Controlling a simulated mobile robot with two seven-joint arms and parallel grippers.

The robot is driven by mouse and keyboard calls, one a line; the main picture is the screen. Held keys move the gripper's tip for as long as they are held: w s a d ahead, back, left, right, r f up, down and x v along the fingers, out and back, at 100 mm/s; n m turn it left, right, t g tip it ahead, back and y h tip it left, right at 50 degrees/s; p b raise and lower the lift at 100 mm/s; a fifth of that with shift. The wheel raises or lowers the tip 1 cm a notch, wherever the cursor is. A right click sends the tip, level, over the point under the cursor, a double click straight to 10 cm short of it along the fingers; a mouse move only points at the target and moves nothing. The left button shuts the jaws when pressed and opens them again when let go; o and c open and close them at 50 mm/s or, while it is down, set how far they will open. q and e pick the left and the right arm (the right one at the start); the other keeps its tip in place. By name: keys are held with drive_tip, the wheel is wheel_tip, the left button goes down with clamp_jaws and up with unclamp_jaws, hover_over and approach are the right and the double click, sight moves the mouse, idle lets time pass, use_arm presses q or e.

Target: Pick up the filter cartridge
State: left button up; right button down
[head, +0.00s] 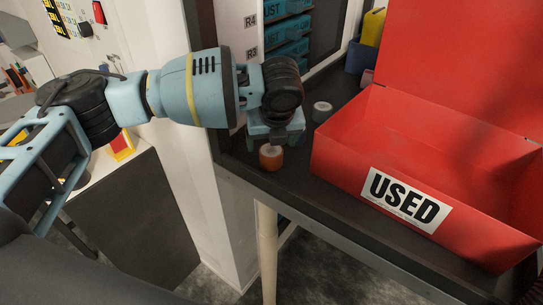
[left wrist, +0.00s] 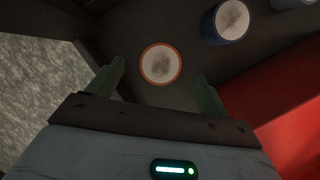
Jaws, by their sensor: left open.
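A small orange cylinder with a pale top, likely the filter cartridge (head: 270,160), stands upright on the dark bench near its front edge. In the left wrist view the cartridge (left wrist: 161,64) appears as a pale disc with an orange rim, between and a little beyond my fingertips. My left gripper (head: 274,138) is right above and behind it in the head view, pointing down. Its two fingers (left wrist: 160,80) are open, one on each side of the cartridge, with nothing held. My right gripper is not in view.
A red bin marked USED (head: 345,157) stands close on the right and looks empty. A second pale-topped cylinder (head: 321,111) stands behind the gripper; its side is blue in the left wrist view (left wrist: 230,22). A blue shelf rack (head: 288,30) stands at the back.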

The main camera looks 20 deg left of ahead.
sight(271, 151)
use_arm(q)
drive_tip(key=shift+x, duration=2.6)
drive_tip(key=shift+s+d+f, duration=0.1)
drive_tip(key=c, duration=1.1)
